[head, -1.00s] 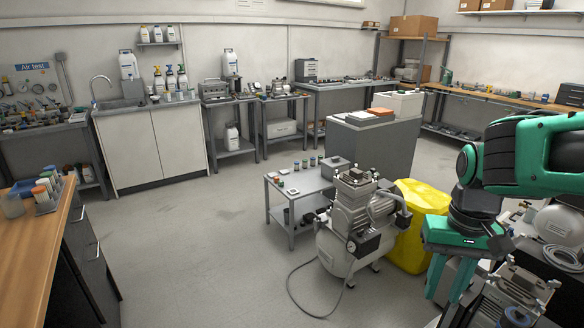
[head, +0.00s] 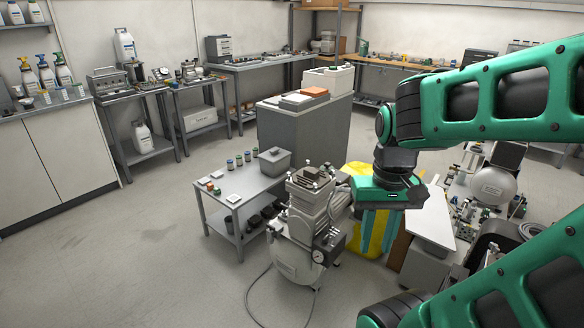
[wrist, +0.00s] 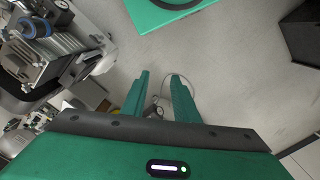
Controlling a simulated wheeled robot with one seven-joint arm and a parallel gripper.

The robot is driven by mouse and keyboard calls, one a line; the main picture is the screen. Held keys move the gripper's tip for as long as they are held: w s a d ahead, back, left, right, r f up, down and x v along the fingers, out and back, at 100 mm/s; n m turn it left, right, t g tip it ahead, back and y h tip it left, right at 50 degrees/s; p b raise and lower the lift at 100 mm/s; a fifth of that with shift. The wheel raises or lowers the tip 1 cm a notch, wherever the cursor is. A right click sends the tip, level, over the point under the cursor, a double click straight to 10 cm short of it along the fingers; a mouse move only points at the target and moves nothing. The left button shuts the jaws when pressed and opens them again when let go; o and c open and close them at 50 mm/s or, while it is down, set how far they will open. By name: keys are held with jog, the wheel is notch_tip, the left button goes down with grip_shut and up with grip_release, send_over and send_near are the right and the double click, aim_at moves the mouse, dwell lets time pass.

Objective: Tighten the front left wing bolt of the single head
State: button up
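A grey compressor stands on the floor in the middle of the head view, with a single upright head (head: 308,192) on its tank (head: 293,262). Small pale knobs show around the head's top plate; which one is the front left wing bolt I cannot tell. My gripper (head: 374,232) hangs fingers down, right of this compressor in the picture. In the wrist view my gripper (wrist: 160,90) has its two green fingers apart with nothing between them. Ribbed machinery (wrist: 45,50) with a blue part fills the wrist view's upper left, beside the fingers.
A low grey table (head: 238,190) with small jars and a grey box stands behind the compressor. A yellow container (head: 362,180) is behind my gripper. A crowded bench (head: 432,222) lies to the right. A hose trails on the floor; open floor lies left.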

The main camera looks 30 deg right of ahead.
jog(key=shift+w+d, duration=0.25)
jog(key=shift+d, duration=0.05)
jog(key=w+d+r+h, duration=0.25)
jog(key=w+d, duration=0.25)
jog(key=w, duration=0.3)
jog(key=n+t, duration=0.1)
jog(key=t, duration=0.3)
send_over(289, 173)
jog(key=s+a, duration=0.2)
jog(key=s, duration=0.2)
notch_tip(289, 173, down, 10)
jog(key=x, duration=1)
jog(key=shift+a+f, duration=0.25)
jog(key=shift+f, duration=0.05)
